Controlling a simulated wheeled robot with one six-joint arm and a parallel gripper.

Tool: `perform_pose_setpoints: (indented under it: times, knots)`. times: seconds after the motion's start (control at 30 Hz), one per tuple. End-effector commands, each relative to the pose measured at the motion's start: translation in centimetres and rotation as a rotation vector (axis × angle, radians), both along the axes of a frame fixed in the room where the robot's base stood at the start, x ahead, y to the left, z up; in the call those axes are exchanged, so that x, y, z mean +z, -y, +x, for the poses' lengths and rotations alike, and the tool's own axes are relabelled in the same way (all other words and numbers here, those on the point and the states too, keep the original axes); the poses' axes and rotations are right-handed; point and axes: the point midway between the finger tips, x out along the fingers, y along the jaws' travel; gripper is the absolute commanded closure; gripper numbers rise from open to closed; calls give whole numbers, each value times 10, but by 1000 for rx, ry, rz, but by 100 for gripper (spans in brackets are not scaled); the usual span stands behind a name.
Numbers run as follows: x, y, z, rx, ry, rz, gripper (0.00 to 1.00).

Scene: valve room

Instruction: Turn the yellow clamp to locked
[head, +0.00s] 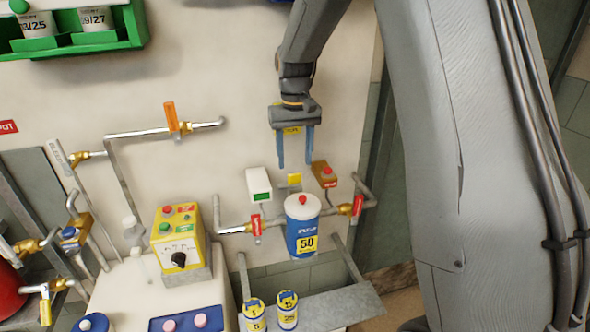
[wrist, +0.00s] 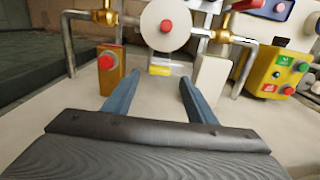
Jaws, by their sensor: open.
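The small yellow clamp (head: 294,178) is on the pale wall panel, between a white box and an orange-brown box. In the wrist view the yellow clamp (wrist: 160,70) lies just past my fingertips, centred between them. Whether it is locked cannot be told. My gripper (head: 295,165) is open and empty, its two blue fingers pointing down in the head view with the tips just above the clamp. It also shows in the wrist view (wrist: 158,78) with its fingers apart. I see no contact with the clamp.
A blue-and-white canister (head: 303,225) marked 50 stands just below the clamp, with red-handled valves (head: 256,223) on its pipe. The white box (head: 259,184) and orange-brown box (head: 324,174) flank the clamp closely. A yellow control box (head: 180,240) stands to the left.

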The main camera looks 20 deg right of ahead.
Motion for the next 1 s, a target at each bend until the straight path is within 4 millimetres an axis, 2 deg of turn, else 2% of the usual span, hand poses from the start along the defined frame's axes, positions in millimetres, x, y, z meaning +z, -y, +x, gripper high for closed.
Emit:
perform_pose_setpoints:
  times: [0.1, 0.3, 0.67, 0.77, 0.9, 0.93, 1.0]
  knots:
    - [-18, 0, -1, 0, -3, 0, 48]
    - [-41, 0, -1, 0, -2, 0, 48]
    - [-49, 0, 0, 0, 1, 0, 48]
    - [-49, 0, 0, 0, 1, 0, 62]
    - [-48, 0, 0, -1, 1, 0, 86]
    - [-48, 0, 0, -1, 1, 0, 90]
    - [-48, 0, 0, 0, 1, 0, 90]
